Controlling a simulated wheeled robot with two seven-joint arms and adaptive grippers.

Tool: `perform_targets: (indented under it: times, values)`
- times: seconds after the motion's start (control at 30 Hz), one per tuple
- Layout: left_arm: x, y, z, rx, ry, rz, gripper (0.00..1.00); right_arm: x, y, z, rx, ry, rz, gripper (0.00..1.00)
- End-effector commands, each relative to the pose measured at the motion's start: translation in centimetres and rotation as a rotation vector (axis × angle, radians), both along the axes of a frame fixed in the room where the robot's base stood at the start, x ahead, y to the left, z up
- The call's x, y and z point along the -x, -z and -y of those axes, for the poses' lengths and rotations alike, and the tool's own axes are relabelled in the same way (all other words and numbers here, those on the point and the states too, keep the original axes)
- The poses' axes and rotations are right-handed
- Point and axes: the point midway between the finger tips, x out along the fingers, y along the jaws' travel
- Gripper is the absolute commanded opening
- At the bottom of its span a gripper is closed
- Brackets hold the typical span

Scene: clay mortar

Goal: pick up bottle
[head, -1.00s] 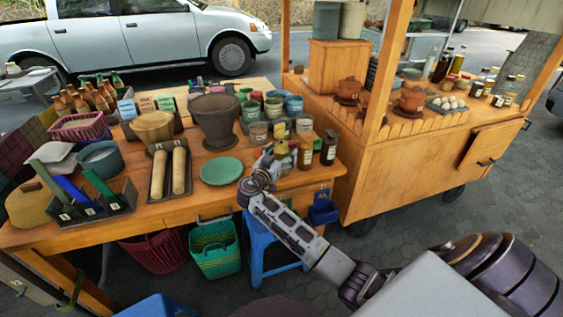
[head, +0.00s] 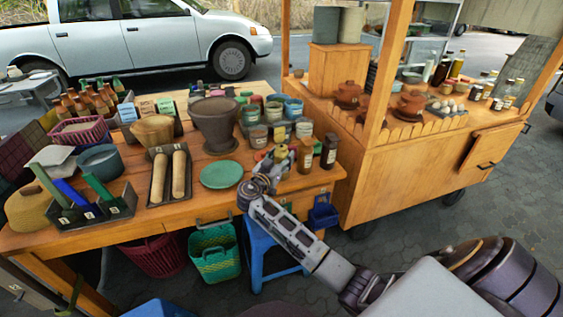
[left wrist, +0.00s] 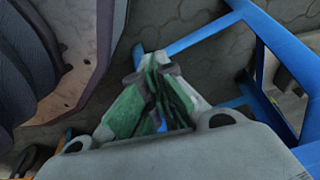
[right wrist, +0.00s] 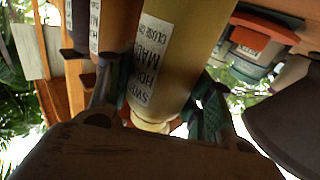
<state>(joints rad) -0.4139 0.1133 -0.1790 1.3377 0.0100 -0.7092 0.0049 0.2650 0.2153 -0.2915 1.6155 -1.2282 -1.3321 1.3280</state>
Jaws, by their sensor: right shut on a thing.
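My right gripper (right wrist: 155,95) is shut on a pale yellow bottle (right wrist: 192,50) with a white printed label, seen upside down in the right wrist view. In the head view, my right gripper (head: 270,168) is at the front right of the wooden table, and the held bottle (head: 281,153) is mostly hidden behind its fingers. Two brown bottles (head: 305,156) (head: 329,151) stand just right of it. I cannot tell whether the held bottle is clear of the tabletop. My left gripper (left wrist: 158,80) is empty, its green-padded fingers closed together over the paving; it is outside the head view.
Glass jars (head: 258,137) and a large dark mortar (head: 215,122) stand behind and left of my right gripper. A green plate (head: 221,174) lies left of it. A blue stool (head: 262,250) is below the table edge. A wooden cart (head: 420,160) stands to the right.

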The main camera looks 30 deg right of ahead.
Motion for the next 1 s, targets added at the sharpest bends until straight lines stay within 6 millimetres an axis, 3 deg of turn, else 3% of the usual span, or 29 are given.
perform_targets:
  times: [0.27, 0.57, 0.8, 1.0]
  values:
    - [-0.3, 0.0, 0.0, 0.000, 0.000, 0.005, 0.00, 0.0, -1.5, 0.0, 0.000, 0.000, 0.004, 0.24]
    - [-1.2, 0.0, -0.2, 0.001, -0.001, 0.028, 0.00, 0.0, -5.4, 0.0, -0.001, 0.000, 0.007, 0.24]
    - [0.1, 0.8, -0.5, -0.003, -0.002, 0.015, 0.00, 0.0, -8.5, 0.0, -0.001, 0.000, 0.006, 0.24]
    - [0.6, 1.2, -0.6, -0.003, -0.003, 0.013, 0.00, 0.0, -9.9, 0.0, 0.000, 0.001, 0.005, 0.24]
